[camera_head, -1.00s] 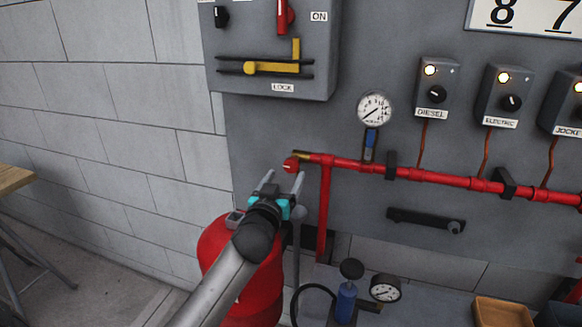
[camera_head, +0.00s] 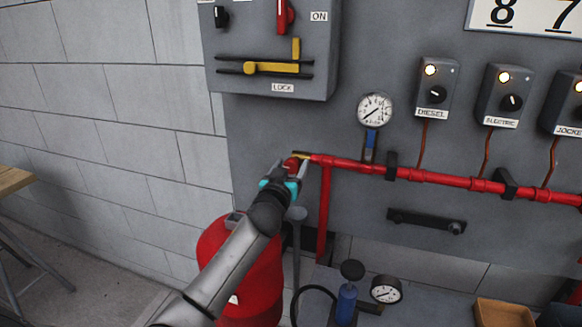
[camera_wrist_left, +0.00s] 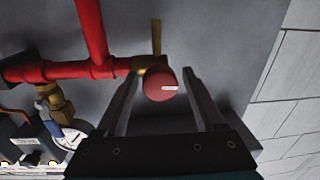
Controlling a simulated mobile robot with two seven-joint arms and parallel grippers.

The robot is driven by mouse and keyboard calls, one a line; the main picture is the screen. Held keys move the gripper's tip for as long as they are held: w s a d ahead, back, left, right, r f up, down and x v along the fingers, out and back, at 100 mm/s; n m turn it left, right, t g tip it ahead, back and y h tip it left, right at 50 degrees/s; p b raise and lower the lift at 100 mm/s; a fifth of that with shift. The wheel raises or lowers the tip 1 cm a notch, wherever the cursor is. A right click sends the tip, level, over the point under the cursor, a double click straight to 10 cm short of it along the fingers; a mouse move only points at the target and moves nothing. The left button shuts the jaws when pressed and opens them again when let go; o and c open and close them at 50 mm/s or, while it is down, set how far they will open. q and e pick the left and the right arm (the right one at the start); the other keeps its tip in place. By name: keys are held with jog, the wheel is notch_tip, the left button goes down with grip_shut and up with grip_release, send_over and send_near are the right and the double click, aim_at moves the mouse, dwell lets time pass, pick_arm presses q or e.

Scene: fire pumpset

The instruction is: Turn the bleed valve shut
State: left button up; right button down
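The bleed valve is a round red knob (camera_head: 291,163) on a brass fitting at the left end of the red pipe (camera_head: 345,163). In the left wrist view the knob (camera_wrist_left: 158,86) shows a short white mark pointing right, with the brass body (camera_wrist_left: 148,64) behind it. My left gripper (camera_head: 291,174) is at the knob and partly hides it in the head view. In the left wrist view its fingers (camera_wrist_left: 160,80) are open, one on each side of the knob, with small gaps visible. I cannot tell how deep the knob sits between them. My right gripper is in no view.
A pressure gauge (camera_head: 374,110) with a blue-handled valve (camera_head: 371,139) stands right of the knob. A grey lever box (camera_head: 270,50) is above. A red tank (camera_head: 255,285) stands below the arm. The block wall (camera_head: 110,120) leaves free room at left.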

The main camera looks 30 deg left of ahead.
pick_arm(q)
grip_shut()
dwell(0.3)
jog(key=shift+m, duration=0.3)
jog(key=m, duration=0.3)
jog(key=shift+m, duration=0.4)
jog(key=m, duration=0.4)
jog(key=shift+m+t, duration=0.3)
jog(key=m, duration=0.4)
jog(key=shift+m+h, duration=0.4)
jog(key=shift+m, duration=2.1)
